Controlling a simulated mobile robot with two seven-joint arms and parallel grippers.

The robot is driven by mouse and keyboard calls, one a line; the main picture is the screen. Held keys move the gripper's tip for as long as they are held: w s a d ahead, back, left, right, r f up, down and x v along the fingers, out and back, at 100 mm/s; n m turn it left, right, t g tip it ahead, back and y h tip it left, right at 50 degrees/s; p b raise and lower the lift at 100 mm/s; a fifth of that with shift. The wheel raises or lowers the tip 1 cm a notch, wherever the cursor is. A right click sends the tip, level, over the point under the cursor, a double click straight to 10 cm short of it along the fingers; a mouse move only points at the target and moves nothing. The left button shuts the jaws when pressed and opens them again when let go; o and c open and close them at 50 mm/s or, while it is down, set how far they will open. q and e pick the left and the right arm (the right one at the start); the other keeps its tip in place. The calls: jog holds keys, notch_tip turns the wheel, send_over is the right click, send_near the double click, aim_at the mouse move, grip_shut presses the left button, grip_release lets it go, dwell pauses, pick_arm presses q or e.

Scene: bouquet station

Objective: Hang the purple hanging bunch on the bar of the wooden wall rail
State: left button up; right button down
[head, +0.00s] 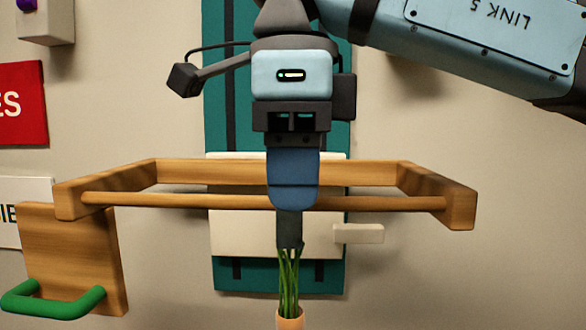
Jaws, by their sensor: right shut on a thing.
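The wooden wall rail (112,182) stands out from the wall across the middle of the view, with a thin round bar (380,202) along its front. My right gripper (289,236) comes down from above and covers the middle of the bar. Its fingertips are below the bar's level in the picture and are shut on green stems, part of the hanging bunch (288,285). A peach-coloured band is around the stems at the bottom edge. The purple blooms are out of view. I cannot tell whether the gripper touches the bar. My left gripper is not in view.
A wooden plate with a green handle (60,302) is at the lower left. A teal panel (230,272) with cream pieces is behind the rail. A red sign (22,103) is on the wall at left. The bar is bare on both sides of my gripper.

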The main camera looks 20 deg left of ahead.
jog(key=shift+w+a+p, duration=0.25)
jog(key=shift+w+p, duration=0.05)
jog(key=shift+w, duration=0.5)
jog(key=shift+w+a+p, duration=0.2)
jog(key=shift+w+p, duration=0.1)
jog(key=shift+w, duration=0.45)
jog(key=shift+w+a+p, duration=0.25)
jog(key=shift+w+p, duration=0.05)
jog(key=shift+w, duration=0.5)
jog(key=shift+w+f+b, duration=0.15)
jog(key=shift+f+b, duration=0.15)
jog(key=shift+f, duration=0.05)
jog(key=shift+f+b, duration=0.45)
jog(key=shift+f, duration=0.25)
jog(key=shift+f+b, duration=0.4)
jog(key=shift+f, duration=0.25)
jog(key=c, duration=0.7)
grip_release()
